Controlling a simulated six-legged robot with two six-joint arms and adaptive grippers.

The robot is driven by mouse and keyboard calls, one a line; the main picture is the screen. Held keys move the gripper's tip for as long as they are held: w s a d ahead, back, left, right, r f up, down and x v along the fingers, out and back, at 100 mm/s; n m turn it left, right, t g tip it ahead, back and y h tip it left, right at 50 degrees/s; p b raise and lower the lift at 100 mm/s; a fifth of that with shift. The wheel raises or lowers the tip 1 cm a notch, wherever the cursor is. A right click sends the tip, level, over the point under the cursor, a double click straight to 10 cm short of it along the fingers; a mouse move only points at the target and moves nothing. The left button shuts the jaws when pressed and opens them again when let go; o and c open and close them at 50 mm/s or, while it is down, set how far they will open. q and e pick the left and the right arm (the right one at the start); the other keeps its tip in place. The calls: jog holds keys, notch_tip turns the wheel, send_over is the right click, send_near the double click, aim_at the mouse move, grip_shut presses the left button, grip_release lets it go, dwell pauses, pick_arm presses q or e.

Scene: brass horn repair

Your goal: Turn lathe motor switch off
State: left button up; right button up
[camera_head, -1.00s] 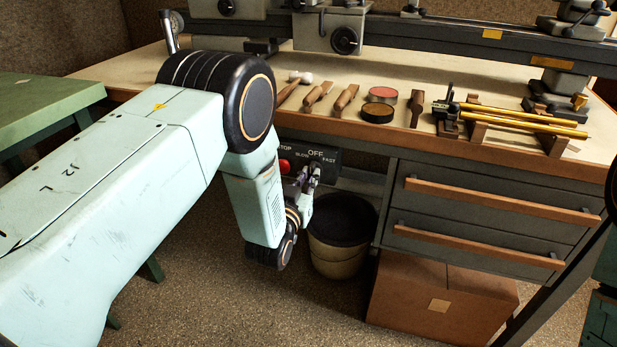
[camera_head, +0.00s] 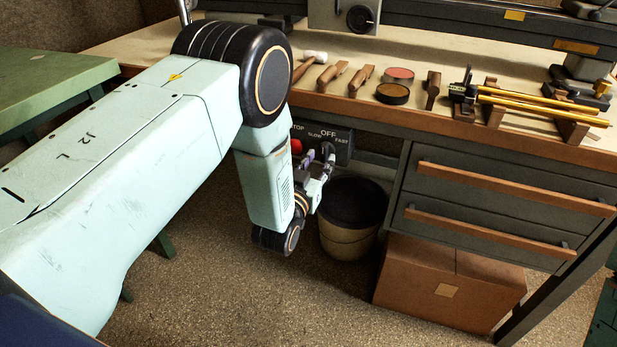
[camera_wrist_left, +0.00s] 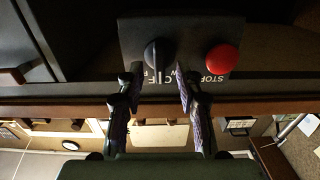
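The dark switch panel (camera_head: 340,146) hangs under the bench's front edge, lettered OFF, SLOW and FAST, with a red stop button (camera_head: 296,146). In the left wrist view the panel (camera_wrist_left: 190,28) appears upside down. Its black knob (camera_wrist_left: 157,52) stands left of the red button (camera_wrist_left: 221,59). The knob's bar looks upright in that view, its lower end by partly hidden lettering; its exact setting is hard to tell. My left gripper (camera_head: 324,166) is in front of the panel. In the wrist view its two fingers (camera_wrist_left: 157,84) are spread apart, just short of the knob, with nothing between them.
Two drawers with wooden handles (camera_head: 515,187) are right of the panel. A bin (camera_head: 350,220) and a cardboard box (camera_head: 450,285) stand below. Tools and brass tubes (camera_head: 540,105) lie on the bench top (camera_head: 440,60). A green table (camera_head: 50,85) is at left.

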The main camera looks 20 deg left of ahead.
pick_arm(q)
jog(key=s, duration=1)
jog(key=shift+s+a, duration=0.15)
jog(key=shift+s, duration=0.1)
jog(key=s+a+f+g+p, duration=0.1)
jog(key=s+a+f+g, duration=0.1)
jog(key=s+f+g, duration=1.05)
jog(key=s+f+g+p, duration=0.1)
jog(key=s+g, duration=0.1)
jog(key=s, duration=0.9)
jog(key=s+a+g+p, duration=0.1)
jog(key=s+g+p, duration=0.1)
jog(key=s, duration=0.9)
jog(key=shift+a+f+n+g, duration=0.2)
jog(key=shift+f+n+g, duration=0.2)
jog(key=shift+g, duration=0.35)
